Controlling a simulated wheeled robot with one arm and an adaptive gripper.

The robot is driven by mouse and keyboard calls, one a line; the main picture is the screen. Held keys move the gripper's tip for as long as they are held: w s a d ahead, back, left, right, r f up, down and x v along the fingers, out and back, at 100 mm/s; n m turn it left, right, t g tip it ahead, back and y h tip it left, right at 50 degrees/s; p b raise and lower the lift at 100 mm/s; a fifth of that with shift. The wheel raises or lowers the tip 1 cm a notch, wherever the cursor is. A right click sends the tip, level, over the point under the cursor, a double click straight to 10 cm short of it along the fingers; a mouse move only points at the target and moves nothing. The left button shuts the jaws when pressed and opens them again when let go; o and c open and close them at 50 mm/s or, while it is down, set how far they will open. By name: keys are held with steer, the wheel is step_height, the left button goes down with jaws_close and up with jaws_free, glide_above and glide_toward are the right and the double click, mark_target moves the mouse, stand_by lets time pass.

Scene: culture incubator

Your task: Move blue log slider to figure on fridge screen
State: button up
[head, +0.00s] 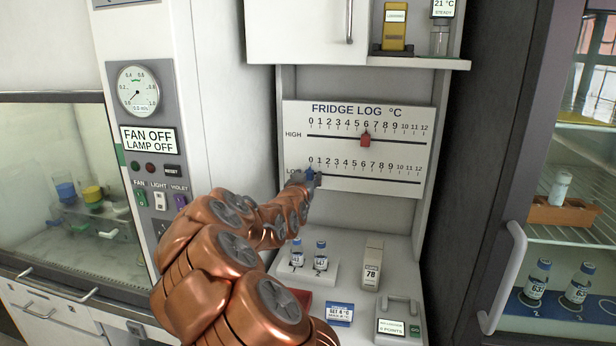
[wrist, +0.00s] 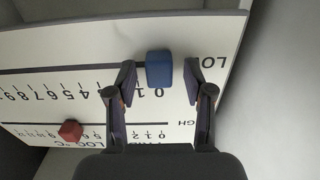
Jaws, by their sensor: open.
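The white fridge log board (head: 400,157) hangs on the back wall, with a HIGH scale above a LOW scale, each 0 to 12. The blue slider (head: 310,173) is at the 0 end of the LOW scale. The red slider (head: 365,139) is near 6 on the HIGH scale. My gripper (head: 306,180) is at the blue slider. In the wrist view, which shows the board upside down, my gripper (wrist: 160,82) is open, its fingers on either side of the blue slider (wrist: 159,68), with gaps visible. The fridge screen's figure is not readable here.
Below the board, two vials (head: 308,254) stand in a white rack, beside a white box (head: 372,264) marked 78 and a blue-edged card (head: 339,314). An open fridge with a white handle (head: 508,275) is at right. A shelf (head: 417,62) juts out above.

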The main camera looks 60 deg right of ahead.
jaws_close()
stand_by(0.4)
